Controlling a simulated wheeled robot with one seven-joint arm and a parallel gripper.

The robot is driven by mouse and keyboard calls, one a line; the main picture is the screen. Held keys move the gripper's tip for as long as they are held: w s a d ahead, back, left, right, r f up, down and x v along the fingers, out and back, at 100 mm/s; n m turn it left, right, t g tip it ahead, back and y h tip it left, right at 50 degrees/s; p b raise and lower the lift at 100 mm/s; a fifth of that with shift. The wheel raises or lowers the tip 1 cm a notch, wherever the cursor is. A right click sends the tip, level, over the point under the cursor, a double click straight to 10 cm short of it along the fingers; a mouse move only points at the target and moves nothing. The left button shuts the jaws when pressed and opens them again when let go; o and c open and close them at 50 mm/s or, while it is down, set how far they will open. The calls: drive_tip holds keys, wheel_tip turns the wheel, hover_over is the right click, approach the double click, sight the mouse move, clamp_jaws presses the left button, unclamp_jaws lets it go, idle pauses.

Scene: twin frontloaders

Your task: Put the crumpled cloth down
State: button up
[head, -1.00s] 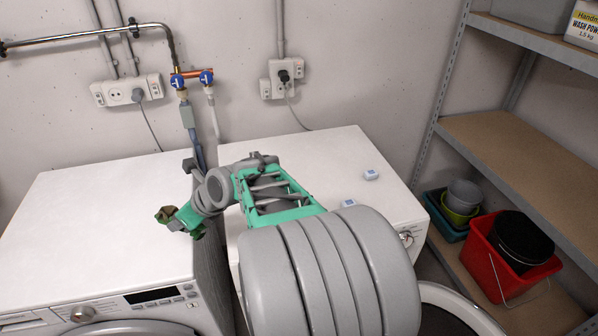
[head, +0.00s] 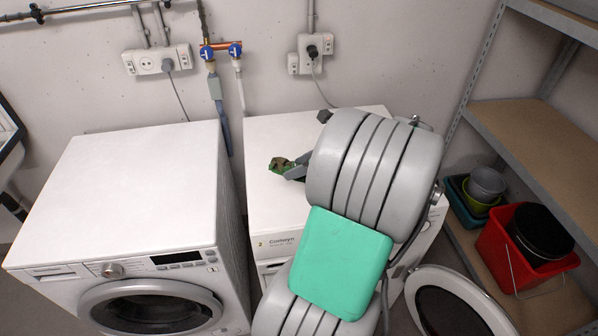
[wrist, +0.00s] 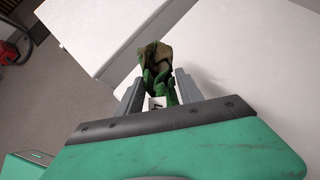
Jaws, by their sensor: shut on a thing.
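The crumpled cloth (head: 279,164) is small, green and brown. In the head view it shows over the white top of the right machine (head: 262,197), left of my arm. In the wrist view the cloth (wrist: 156,66) sits between and beyond my two grey fingers. My gripper (wrist: 157,85) is shut on the cloth; in the head view my gripper (head: 291,169) is partly hidden behind my arm. A small white piece (wrist: 157,103) shows at the cloth's near end. I cannot tell whether the cloth touches the machine top.
The left machine (head: 140,180) has a clear white top, with a gap between the two machines. The right machine's round door (head: 455,305) stands open at the lower right. Shelves (head: 535,130) stand at the right, with a red bucket (head: 515,262) low down.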

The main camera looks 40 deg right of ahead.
drive_tip(key=w+d+f, duration=0.1)
drive_tip(key=f, duration=0.1)
drive_tip(key=w+d+f, duration=0.1)
drive_tip(key=w+f, duration=0.1)
drive_tip(key=w+d+f, duration=0.1)
drive_tip(key=w+f, duration=0.1)
drive_tip(key=shift+w+f, duration=0.1)
drive_tip(key=shift+w, duration=0.05)
drive_tip(key=f, duration=0.3)
drive_tip(key=shift+w+d+f, duration=0.15)
drive_tip(key=shift+d+f, duration=0.05)
drive_tip(key=shift+f, duration=0.05)
drive_tip(key=o, duration=1.4)
drive_tip(key=shift+f, duration=0.1)
drive_tip(key=shift+c, duration=0.2)
